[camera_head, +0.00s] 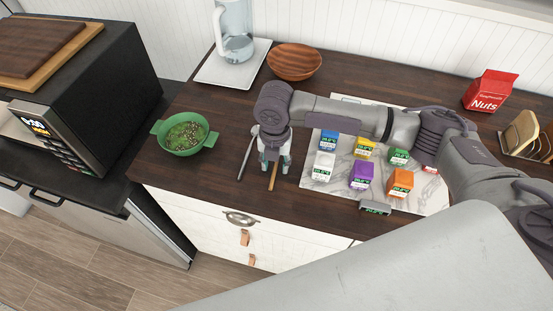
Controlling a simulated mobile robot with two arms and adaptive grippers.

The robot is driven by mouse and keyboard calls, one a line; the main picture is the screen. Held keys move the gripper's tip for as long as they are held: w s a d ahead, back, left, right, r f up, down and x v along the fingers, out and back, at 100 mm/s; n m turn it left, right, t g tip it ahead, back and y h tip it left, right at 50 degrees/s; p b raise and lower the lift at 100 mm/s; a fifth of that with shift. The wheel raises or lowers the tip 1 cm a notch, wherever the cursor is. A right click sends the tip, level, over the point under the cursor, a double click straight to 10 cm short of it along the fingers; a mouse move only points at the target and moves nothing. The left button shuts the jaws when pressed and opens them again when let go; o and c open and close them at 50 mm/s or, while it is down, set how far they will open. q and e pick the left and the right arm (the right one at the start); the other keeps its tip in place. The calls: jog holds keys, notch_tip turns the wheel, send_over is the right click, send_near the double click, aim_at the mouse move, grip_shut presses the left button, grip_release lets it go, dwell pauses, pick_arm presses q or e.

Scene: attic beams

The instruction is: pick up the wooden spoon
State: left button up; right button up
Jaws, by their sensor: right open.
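The wooden spoon (273,181) lies on the dark wooden counter, with its light brown handle pointing toward the counter's front edge. Its far part is hidden under my right gripper. My right gripper (274,168) points down over the spoon, with one finger on each side of it. It is open, and I cannot tell whether the fingers touch the spoon. My left gripper is not in view.
A grey metal utensil (247,153) lies just left of the gripper. A green bowl (184,134) of food stands further left. Several small coloured cartons stand on a marble board (319,182) to the right. A wooden bowl (294,61) is behind.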

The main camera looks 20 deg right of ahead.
aim_at(275, 166)
grip_shut()
jog(key=shift+r, duration=0.1)
jog(key=shift+r+b, duration=0.3)
jog(key=shift+r, duration=0.35)
notch_tip(275, 166, up, 3)
jog(key=shift+f+b, duration=0.15)
jog(key=shift+b, duration=0.3)
jog(key=s+a+r+b, duration=0.1)
jog(key=s+a+r, duration=0.4)
jog(key=s, duration=0.5)
jog(key=shift+s+r+b, duration=0.25)
jog(key=shift+r+b, duration=0.05)
jog(key=shift+r, duration=0.65)
